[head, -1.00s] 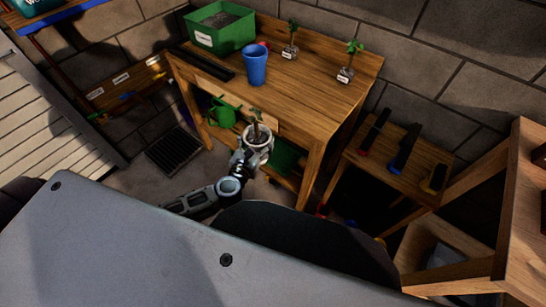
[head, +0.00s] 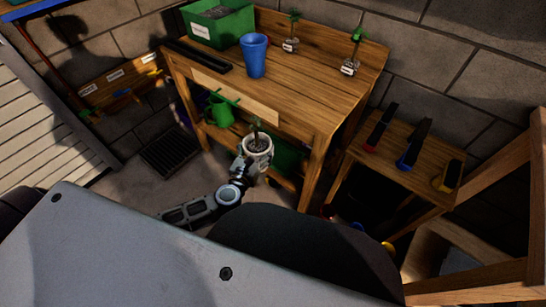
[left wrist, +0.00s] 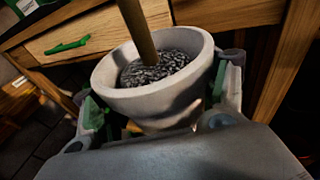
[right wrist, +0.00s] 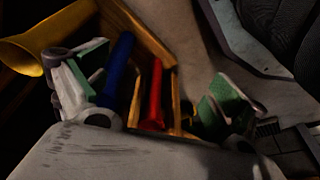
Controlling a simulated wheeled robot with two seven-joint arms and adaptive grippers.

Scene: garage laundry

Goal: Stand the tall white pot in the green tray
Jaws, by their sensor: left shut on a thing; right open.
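The white pot (head: 257,153) holds dark gravel and a plant with a brown stem.
The wooden bench (head: 300,95) carries a green soil-filled box (head: 222,30), a blue cup (head: 254,58), a black tray (head: 198,55) and two small labelled plants. A green watering can (head: 221,112) is beneath. A low wooden table (head: 395,170) with tools stands right.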

